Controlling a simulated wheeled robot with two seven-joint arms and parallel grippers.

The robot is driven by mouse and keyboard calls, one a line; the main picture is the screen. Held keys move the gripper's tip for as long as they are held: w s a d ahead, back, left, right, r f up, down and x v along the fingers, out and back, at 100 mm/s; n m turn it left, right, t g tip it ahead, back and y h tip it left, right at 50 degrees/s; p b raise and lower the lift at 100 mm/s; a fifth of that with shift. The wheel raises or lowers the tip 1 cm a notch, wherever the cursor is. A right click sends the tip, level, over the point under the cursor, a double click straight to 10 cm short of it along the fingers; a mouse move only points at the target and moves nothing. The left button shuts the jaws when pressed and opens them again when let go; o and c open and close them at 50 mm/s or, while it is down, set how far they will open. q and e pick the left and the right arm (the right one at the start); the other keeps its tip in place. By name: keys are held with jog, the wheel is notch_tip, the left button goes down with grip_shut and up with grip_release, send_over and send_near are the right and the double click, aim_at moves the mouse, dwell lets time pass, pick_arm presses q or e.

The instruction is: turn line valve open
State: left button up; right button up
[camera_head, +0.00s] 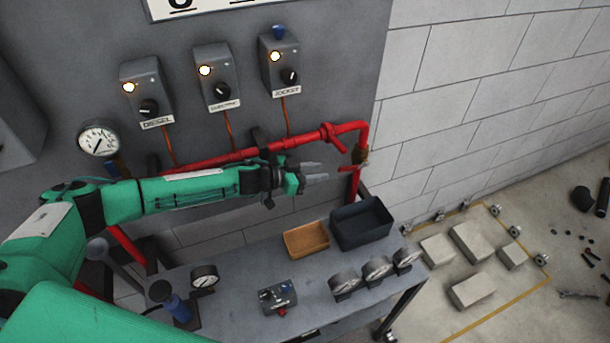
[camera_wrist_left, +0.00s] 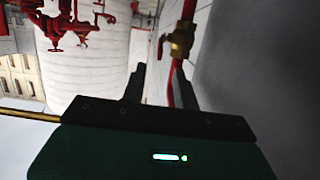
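A brass valve (camera_head: 361,156) sits on the vertical red pipe near the panel's right edge, with a short red lever (camera_head: 348,169) at its lower left. The brass valve (camera_wrist_left: 180,40) also shows in the left wrist view, above and beyond the fingers. My left gripper (camera_head: 323,171) is open and empty. Its fingers point right toward the lever, with a small gap in the head view. In the left wrist view the gripper (camera_wrist_left: 160,82) has its fingers apart, with a red bar near the right finger; I cannot tell whether they touch. My right gripper is not in view.
A red pipe (camera_head: 235,155) runs along the panel above my left arm, with a red fitting (camera_head: 331,136). Below is a grey bench (camera_head: 240,299) with an orange tray (camera_head: 306,240), a dark bin (camera_head: 361,223) and several gauges. Blocks (camera_head: 473,290) lie on the floor at right.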

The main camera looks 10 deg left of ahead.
pick_arm(q)
jog(key=shift+v, duration=1.7)
jog(key=shift+c, duration=0.4)
